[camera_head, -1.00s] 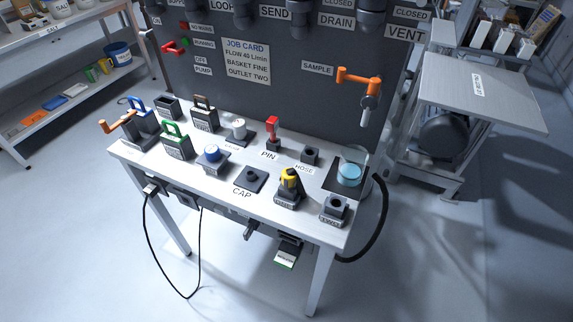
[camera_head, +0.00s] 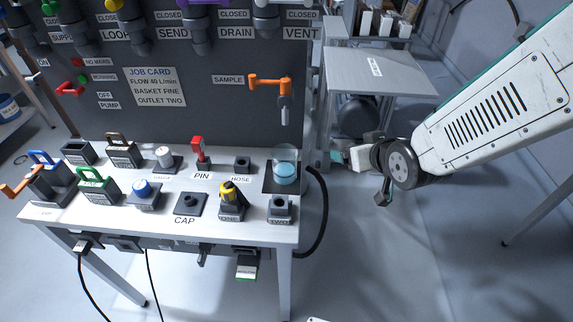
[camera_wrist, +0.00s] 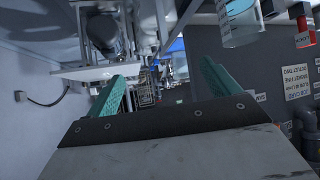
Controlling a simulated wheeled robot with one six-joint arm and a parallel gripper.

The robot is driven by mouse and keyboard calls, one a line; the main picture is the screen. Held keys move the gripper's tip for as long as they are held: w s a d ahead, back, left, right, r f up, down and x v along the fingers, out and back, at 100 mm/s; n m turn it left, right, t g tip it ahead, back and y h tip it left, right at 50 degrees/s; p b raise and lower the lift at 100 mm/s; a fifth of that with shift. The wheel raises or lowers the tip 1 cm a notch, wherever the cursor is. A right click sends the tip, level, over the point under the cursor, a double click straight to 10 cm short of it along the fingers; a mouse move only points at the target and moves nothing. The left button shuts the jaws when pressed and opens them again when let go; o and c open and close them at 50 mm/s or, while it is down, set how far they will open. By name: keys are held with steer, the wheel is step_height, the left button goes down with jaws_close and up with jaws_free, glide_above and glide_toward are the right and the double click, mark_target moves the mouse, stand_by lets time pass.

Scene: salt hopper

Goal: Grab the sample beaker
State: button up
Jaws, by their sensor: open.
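The sample beaker (camera_head: 286,173) is clear glass with pale blue liquid. It stands upright on a dark square pad at the right end of the white bench, below the orange sample tap. In the wrist view, what looks like the beaker (camera_wrist: 240,22) shows at the upper right, cut by the top edge. My gripper (camera_head: 358,176) is to the right of the beaker, apart from it, past the bench's right end. In the wrist view its green fingers (camera_wrist: 166,82) are spread with nothing held between them.
The orange sample tap (camera_head: 269,84) juts from the dark panel (camera_head: 195,115) above the beaker. A black hose (camera_head: 322,215) curves beside the bench's right end. A grey side table (camera_head: 385,75) stands behind my gripper. The yellow-topped part (camera_head: 229,192) stands left of the beaker.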

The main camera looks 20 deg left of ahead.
mark_target(285, 162)
steer(key=s+a+f+n+y, duration=0.1)
steer(key=a+f, duration=0.1)
steer(key=a, duration=0.2)
steer(key=s+a+f+y, duration=0.2)
steer(key=a+f, duration=0.1)
steer(key=a, duration=0.1)
steer(key=s+a+f+n+y, duration=0.1)
steer(key=a+f+y, duration=0.1)
steer(key=a, duration=0.2)
steer(key=shift+s+a+f+n+t, duration=0.2)
steer(key=shift+a+n+t, duration=0.1)
steer(key=shift+t, duration=0.1)
steer(key=x, duration=0.7)
steer(key=shift+w+a, duration=0.1)
steer(key=shift+a, duration=0.2)
steer(key=c, duration=1.2)
steer(key=shift+r, duration=0.15)
